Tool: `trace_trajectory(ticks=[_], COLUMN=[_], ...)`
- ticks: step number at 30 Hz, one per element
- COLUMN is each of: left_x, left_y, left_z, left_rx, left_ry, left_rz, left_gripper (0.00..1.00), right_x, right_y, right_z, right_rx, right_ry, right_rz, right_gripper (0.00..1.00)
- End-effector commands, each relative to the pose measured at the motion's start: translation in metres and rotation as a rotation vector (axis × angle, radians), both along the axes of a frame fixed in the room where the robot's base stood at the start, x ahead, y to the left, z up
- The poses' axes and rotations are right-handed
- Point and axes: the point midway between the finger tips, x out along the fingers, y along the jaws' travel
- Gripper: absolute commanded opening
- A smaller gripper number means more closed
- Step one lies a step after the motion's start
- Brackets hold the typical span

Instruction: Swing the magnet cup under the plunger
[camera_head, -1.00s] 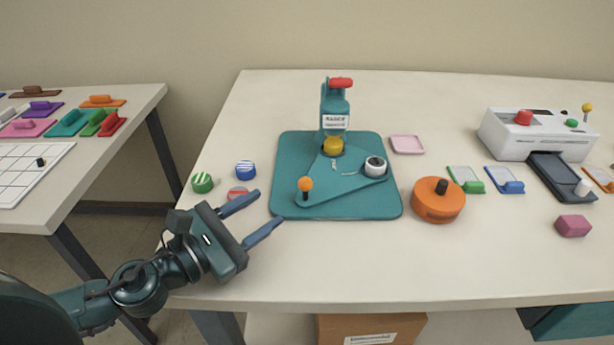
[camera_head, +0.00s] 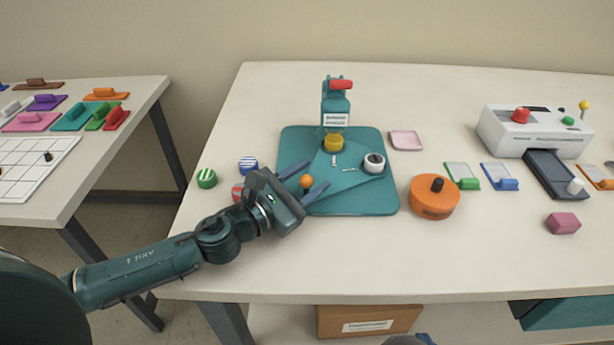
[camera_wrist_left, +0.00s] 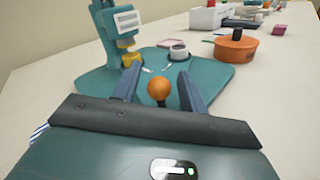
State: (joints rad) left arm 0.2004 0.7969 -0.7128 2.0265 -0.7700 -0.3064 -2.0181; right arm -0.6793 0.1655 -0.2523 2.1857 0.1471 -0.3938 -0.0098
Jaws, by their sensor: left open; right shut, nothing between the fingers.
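A teal press (camera_head: 336,105) with a red handle (camera_head: 341,85) stands on a teal base (camera_head: 385,205). Labels do not tell which is the magnet cup. An orange knob (camera_head: 307,182) stands at the plate's front left. My left gripper (camera_head: 318,174) is open, fingers either side of the knob. Only a bit of my right gripper (camera_head: 410,340) shows.
Green (camera_head: 207,178), blue-striped (camera_head: 248,165) and red (camera_head: 238,191) round pieces lie left of the base. An orange drum (camera_head: 433,200) and a pink tray (camera_head: 405,140) lie right. A white laminator (camera_head: 530,130) stands farther right. The front table is clear.

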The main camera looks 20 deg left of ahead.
Motion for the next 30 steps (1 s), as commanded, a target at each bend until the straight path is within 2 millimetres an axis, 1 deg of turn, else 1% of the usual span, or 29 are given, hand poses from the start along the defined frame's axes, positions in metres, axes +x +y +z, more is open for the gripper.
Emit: trace_trajectory(ticks=[5,6,21,30], left_x=[-0.0001,-0.0001,-0.0003,-0.0003], left_y=[0.0001,0.0001,0.0003,0.0003], left_z=[-0.0003,-0.0003,-0.0002,-0.0001], left_rx=[0.000,0.000,0.000,-0.001], left_ry=[0.000,0.000,0.000,0.001], left_rz=[0.000,0.000,0.000,0.001], left_gripper=[0.42,0.41,0.00,0.00], right_x=[-0.0003,-0.0005,-0.0024,-0.0025], right_y=[0.0004,0.0004,0.0007,0.0007], right_z=[-0.0005,-0.0005,-0.0019,-0.0017], right_rx=[0.000,0.000,0.000,0.001], right_ry=[0.001,0.001,0.006,0.007], right_rz=[0.000,0.001,0.001,0.001], right_gripper=[0.00,0.00,0.00,0.00])
